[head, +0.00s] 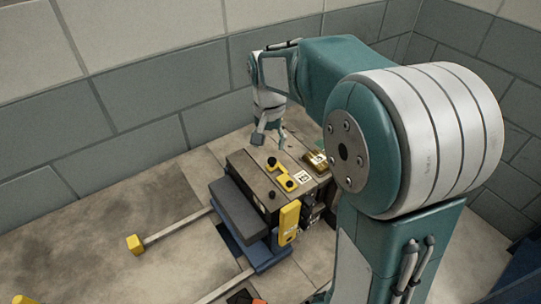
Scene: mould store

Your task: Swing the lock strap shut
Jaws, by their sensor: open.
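A dark steel mould block (258,198) stands on the floor near the wall. On its top lies a short yellow strap (280,175) with dark round knobs at it, which looks like the lock strap; whether it spans the mould's joint is too small to tell. An upright yellow piece (289,222) is on the block's near right side. My gripper (270,139) points down above the far part of the block's top, behind the strap. Its fingers are apart with nothing visible between them, and it appears clear of the strap.
A dark grey slab (237,208) sits against the block's left side, on a blue support (266,256). A grey bar with a yellow end block (134,244) reaches out left. A brass-coloured part (315,160) and white label lie right of the strap. Walls close off the back.

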